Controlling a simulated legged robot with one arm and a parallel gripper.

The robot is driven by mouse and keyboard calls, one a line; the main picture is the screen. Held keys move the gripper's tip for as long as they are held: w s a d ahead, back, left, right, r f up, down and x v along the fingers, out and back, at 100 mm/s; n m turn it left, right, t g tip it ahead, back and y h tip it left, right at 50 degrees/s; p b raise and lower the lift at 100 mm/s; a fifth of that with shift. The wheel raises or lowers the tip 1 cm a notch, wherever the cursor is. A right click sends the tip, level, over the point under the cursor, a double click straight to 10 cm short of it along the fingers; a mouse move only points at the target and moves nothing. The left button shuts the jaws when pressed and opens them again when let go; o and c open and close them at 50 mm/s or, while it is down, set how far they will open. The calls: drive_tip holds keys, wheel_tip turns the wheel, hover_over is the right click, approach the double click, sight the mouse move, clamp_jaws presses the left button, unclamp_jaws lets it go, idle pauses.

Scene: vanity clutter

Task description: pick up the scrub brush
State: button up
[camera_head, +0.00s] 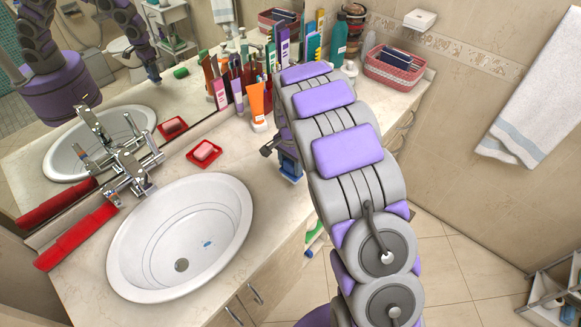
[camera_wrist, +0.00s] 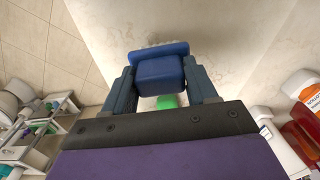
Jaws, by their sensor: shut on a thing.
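The scrub brush is a blue block with a paler blue edge. In the wrist view the scrub brush (camera_wrist: 162,72) sits between the two dark fingers of my gripper (camera_wrist: 160,84), which is shut on it. In the head view my gripper (camera_head: 288,160) points down at the counter's front edge, right of the sink, and the low blue end of the brush (camera_head: 291,178) shows beneath it. My arm hides part of the gripper. I cannot tell whether the brush touches the counter.
The white sink (camera_head: 150,262) and a red soap dish (camera_head: 205,162) are to the left. Several tubes and bottles, including an orange tube (camera_head: 257,102), stand behind my gripper. A pink basket (camera_head: 393,68) is at the back right. A green object (camera_wrist: 167,101) shows below the brush.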

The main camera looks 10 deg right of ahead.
drive_tip(key=s+d+r, duration=0.1)
drive_tip(key=s+r, duration=0.1)
drive_tip(key=s, duration=1.4)
drive_tip(key=shift+d+p, duration=0.35)
drive_tip(key=shift+p, duration=0.1)
